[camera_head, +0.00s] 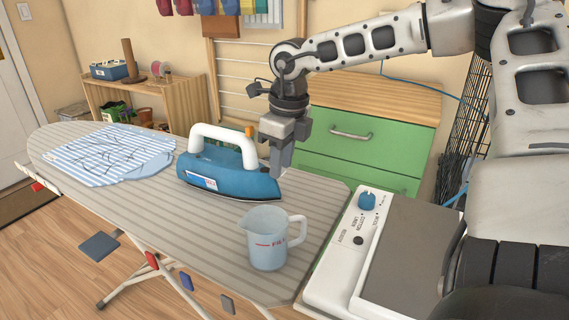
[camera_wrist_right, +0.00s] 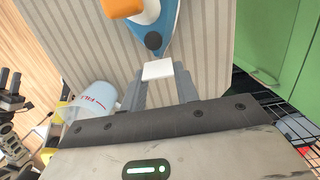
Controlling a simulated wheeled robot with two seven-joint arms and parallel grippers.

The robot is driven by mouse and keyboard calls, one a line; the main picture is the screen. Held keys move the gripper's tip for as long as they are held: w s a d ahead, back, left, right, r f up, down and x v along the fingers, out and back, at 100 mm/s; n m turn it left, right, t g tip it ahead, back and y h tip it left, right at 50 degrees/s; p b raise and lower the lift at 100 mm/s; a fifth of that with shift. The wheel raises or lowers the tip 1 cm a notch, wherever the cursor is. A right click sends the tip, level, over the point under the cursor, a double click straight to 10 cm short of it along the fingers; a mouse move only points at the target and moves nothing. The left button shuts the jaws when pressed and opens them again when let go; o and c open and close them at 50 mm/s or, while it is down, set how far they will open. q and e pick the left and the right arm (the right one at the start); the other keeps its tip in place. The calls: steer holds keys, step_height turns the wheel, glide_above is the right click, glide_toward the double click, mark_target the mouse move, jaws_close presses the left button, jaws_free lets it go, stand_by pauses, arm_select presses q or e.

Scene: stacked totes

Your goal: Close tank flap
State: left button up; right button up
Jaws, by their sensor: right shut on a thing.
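The blue iron (camera_head: 228,172) with a white handle and an orange knob lies on the striped ironing board. Its blue nose also shows in the wrist view (camera_wrist_right: 154,22), with a dark round knob on it. My right gripper (camera_head: 281,160) points down at the right end of the iron. In the wrist view its fingers (camera_wrist_right: 160,88) are shut on a small flat white piece (camera_wrist_right: 158,69), which looks like the tank flap. Whether the piece is joined to the iron is hard to tell. My left gripper is not in view.
A measuring cup (camera_head: 267,238) stands on the board (camera_head: 160,225) in front of the iron. A striped cloth (camera_head: 95,153) lies at the left. A white unit with a blue dial (camera_head: 367,200) is at the right, and a green drawer cabinet (camera_head: 365,145) stands behind.

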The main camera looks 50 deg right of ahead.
steer(key=shift+w+a+r+g+h+p, duration=0.1)
steer(key=shift+w+g+h+p, duration=0.1)
steer(key=shift+g, duration=0.4)
steer(key=shift+w+r+g+h+p, duration=0.1)
steer(key=shift+w+g+h+p, duration=0.1)
steer(key=shift+g, duration=0.4)
steer(key=shift+w+g, duration=0.15)
steer(key=shift+g, duration=0.45)
steer(key=o, duration=0.7)
steer(key=shift+o, duration=0.2)
